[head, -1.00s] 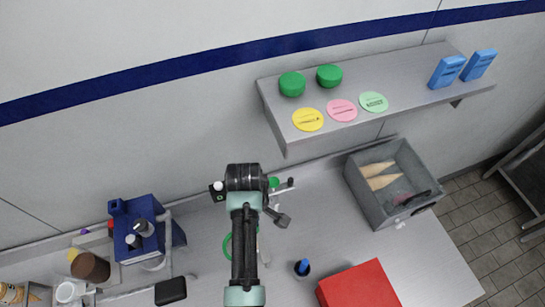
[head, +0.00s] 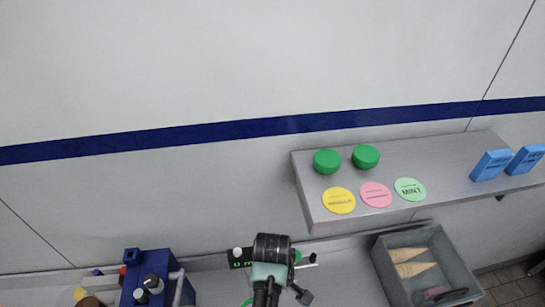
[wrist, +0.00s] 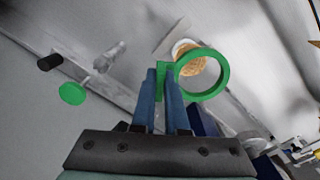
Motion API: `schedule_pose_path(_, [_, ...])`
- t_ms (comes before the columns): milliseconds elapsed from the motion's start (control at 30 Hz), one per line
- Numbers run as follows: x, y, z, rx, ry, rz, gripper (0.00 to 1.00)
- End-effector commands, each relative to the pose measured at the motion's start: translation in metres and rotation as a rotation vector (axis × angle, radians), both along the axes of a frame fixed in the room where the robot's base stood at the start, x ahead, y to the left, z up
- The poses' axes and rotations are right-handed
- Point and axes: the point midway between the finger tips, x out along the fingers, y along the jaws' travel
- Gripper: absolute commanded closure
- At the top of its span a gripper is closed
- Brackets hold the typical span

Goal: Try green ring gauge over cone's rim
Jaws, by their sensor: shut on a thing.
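In the wrist view my gripper (wrist: 160,73) is shut on the flat handle of the green ring gauge (wrist: 222,88). The ring stands out to the right of the fingertips. A tan waffle cone (wrist: 190,66) with a pale rim shows behind and partly through the ring's opening. Its upper left side lies outside the ring in this picture, and I cannot tell whether they touch. In the head view my arm hides the gripper; only a sliver of green shows low beside it.
A grey bin (head: 386,268) with cones lying in it stands at the right. A steel shelf (head: 440,182) holds green tubs (head: 326,161), coloured round labels (head: 376,195) and blue boxes (head: 491,165). A blue machine (head: 158,278) stands at lower left. A green disc (wrist: 72,93) is left of my gripper.

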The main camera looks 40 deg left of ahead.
Motion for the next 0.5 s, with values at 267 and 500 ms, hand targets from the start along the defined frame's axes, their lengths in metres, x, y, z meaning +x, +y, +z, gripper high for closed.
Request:
schedule_pose_path(267, [0.000, 0.000, -0.025, 0.000, 0.000, 0.001, 1.00])
schedule_pose_path(500, [0.000, 0.000, -0.043, 0.000, 0.000, 0.001, 1.00])
